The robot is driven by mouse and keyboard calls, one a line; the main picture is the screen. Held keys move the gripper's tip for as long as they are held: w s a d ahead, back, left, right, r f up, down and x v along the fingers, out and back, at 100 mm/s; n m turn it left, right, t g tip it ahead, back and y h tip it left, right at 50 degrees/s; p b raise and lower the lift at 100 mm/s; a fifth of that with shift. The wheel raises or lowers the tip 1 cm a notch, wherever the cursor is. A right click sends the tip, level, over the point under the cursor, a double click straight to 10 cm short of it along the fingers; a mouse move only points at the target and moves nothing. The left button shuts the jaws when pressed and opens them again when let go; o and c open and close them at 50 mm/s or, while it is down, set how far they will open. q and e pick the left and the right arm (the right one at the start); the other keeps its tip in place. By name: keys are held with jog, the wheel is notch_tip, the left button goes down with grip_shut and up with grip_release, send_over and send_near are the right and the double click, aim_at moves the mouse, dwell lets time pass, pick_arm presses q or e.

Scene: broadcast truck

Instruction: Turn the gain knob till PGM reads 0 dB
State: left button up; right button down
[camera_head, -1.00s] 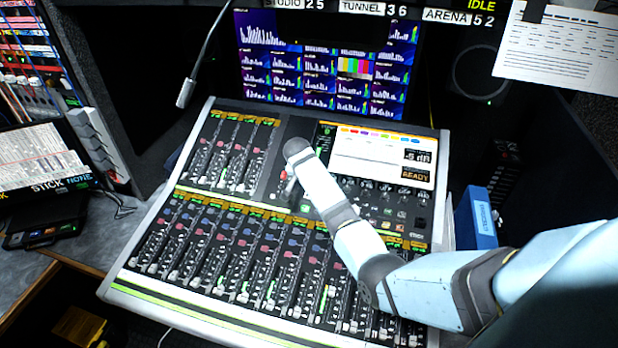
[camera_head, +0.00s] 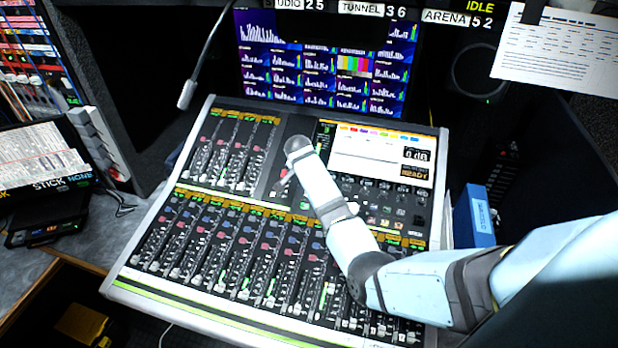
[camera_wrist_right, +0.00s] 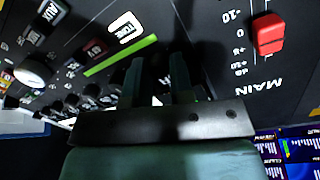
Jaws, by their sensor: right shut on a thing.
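The mixing console (camera_head: 112,281) fills the middle of the head view. My right arm reaches in from the right, and my right gripper (camera_head: 284,186) is down at the middle of the panel, mostly covered by the wrist. In the right wrist view the gripper's fingers (camera_wrist_right: 158,76) are closed in on the gain knob, which is hidden between them. My left gripper is not in view.
A red MAIN fader cap (camera_wrist_right: 268,33) and a white round knob (camera_wrist_right: 35,72) stand on either side of the fingers in the wrist view. Rows of faders cover the console's front. A gooseneck microphone (camera_head: 187,94) hangs behind; a blue box (camera_head: 474,217) stands at right.

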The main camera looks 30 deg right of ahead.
jog(key=c, duration=1)
grip_release()
jog(key=b+v, duration=0.1)
jog(key=v, duration=1.2)
jog(key=shift+r, duration=0.4)
jog(key=shift+a, duration=0.1)
